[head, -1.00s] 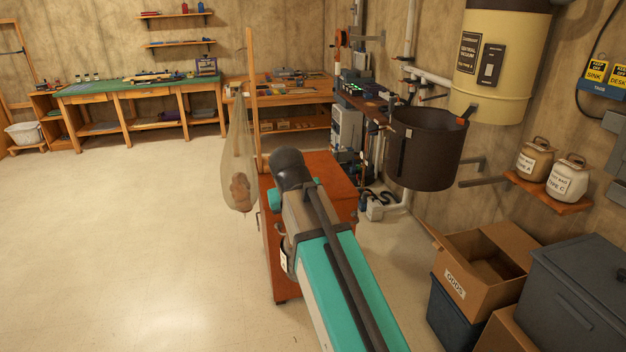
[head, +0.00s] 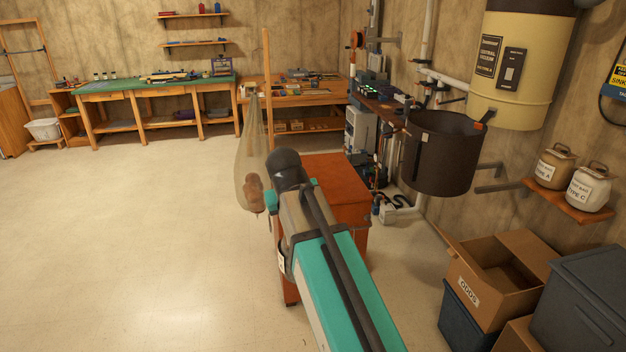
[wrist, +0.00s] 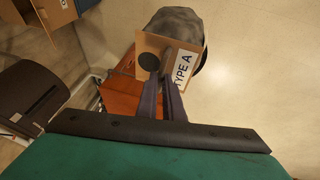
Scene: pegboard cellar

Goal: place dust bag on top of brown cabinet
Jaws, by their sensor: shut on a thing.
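The dust bag (wrist: 176,22) shows in the wrist view as a grey bag behind a tan card collar with a "TYPE A" label. My gripper (wrist: 160,84) is shut on the collar and holds the bag up in front of the wrist camera. The reddish-brown cabinet (head: 338,178) stands in the middle of the head view, partly hidden behind my arm. Its bare-looking top shows right of the arm. In the wrist view the cabinet (wrist: 119,94) is below and left of the bag, partly covered by it. My gripper is hidden in the head view.
A dark drum (head: 440,155) hangs right of the cabinet. An open cardboard box (head: 497,285) and grey bin (head: 590,295) stand at lower right. A translucent sack (head: 250,150) hangs left of the arm. The left floor is clear.

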